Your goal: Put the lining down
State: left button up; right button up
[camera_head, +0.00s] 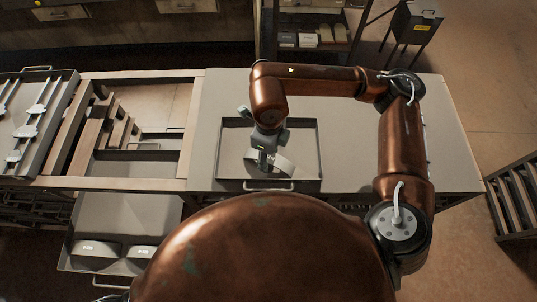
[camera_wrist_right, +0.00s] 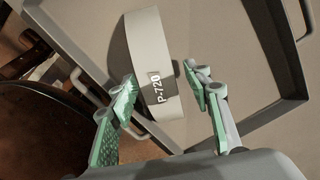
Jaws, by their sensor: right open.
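The lining is a pale curved strip marked "P-720" (camera_wrist_right: 150,50); in the head view the lining (camera_head: 284,163) lies in a grey tray (camera_head: 308,174) on the table. My right gripper (camera_head: 263,168) is over the tray, at the lining's left part. In the wrist view the right gripper (camera_wrist_right: 167,88) is open, with one green finger on each side of the lining. The right finger is close to the lining's edge; I cannot tell whether it touches. My left gripper is not in view.
The table top (camera_head: 350,95) is clear around the tray. To the left are an open frame with wooden slats (camera_head: 95,130) and a tray with metal parts (camera_head: 35,120). A slatted rack (camera_head: 515,195) stands at right.

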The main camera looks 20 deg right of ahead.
notch_tip(320, 180, up, 12)
jog(key=b, duration=0.2)
jog(key=shift+b, duration=0.4)
